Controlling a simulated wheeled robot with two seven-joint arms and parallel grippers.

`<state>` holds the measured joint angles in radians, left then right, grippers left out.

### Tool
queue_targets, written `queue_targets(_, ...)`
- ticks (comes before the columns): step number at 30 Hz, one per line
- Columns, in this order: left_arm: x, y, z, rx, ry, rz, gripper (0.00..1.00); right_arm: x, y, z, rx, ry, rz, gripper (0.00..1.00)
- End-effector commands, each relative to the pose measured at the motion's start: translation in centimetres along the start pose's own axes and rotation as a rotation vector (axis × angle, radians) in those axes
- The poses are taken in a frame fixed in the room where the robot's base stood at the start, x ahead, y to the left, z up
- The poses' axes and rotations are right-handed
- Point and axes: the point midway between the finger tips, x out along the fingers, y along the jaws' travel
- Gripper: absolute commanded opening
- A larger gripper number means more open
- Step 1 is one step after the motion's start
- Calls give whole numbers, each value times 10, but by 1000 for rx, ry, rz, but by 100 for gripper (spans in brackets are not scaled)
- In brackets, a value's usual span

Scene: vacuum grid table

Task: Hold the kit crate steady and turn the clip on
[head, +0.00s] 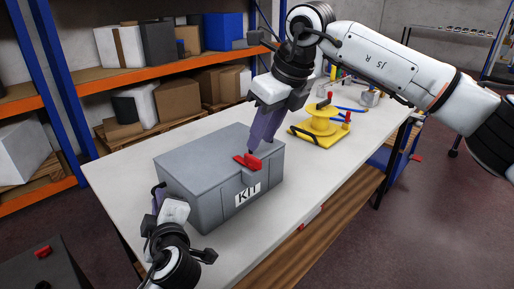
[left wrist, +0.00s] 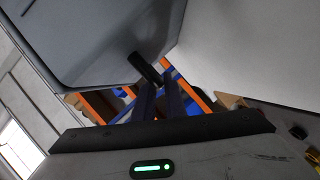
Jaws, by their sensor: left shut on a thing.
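The grey kit crate (head: 205,165), with a white "KIT" label on its front, stands closed on the table (head: 115,187). A red clip (head: 252,162) sits at the lid's front edge. My right gripper (head: 252,152) comes down from above with its fingertips at the clip; their gap is hidden. My left gripper (head: 158,190) is at the crate's left end. In the left wrist view its fingers (left wrist: 158,92) are shut on a black handle (left wrist: 146,68) beside the crate's grey wall (left wrist: 95,35). In the head view that handle is mostly hidden.
A yellow spool-like fixture (head: 318,128) with red knobs stands behind the crate to the right. Small tools and a grey block (head: 370,97) lie farther back. A blue and orange rack (head: 85,92) with boxes stands behind.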

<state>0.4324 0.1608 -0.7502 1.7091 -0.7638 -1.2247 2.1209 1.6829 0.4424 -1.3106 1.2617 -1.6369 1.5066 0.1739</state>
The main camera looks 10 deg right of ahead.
Motion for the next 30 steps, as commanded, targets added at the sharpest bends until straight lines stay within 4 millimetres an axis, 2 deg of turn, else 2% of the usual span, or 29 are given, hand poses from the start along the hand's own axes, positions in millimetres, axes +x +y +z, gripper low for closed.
queue_targets(3, 0, -2, 1, 2, -1, -5, 0, -26, 0, 0, -1, -3, 0, 28)
queue_targets(9, 0, -2, 1, 2, -1, -5, 0, -52, 0, 0, 0, -1, 0, 28)
queue_targets(13, 0, -2, 1, 2, -1, -5, 0, -59, 0, 0, 0, 0, 1, 28)
queue_targets(23, 0, -2, 1, 2, -1, -5, 0, -60, 0, 0, 0, 0, 1, 28)
queue_targets(24, 0, -2, 1, 2, -1, -5, 12, -59, 0, 0, 0, 0, 1, 28)
queue_targets(27, 0, -2, 1, 2, 0, -4, 29, -59, 0, 0, 0, 0, 1, 28)
queue_targets(28, 0, -2, 0, 1, 0, -4, 32, -59, 0, 0, 0, 0, 1, 28)
queue_targets(30, 0, -2, 0, 1, 0, -3, 32, -59, 0, 0, 0, 0, 1, 28)
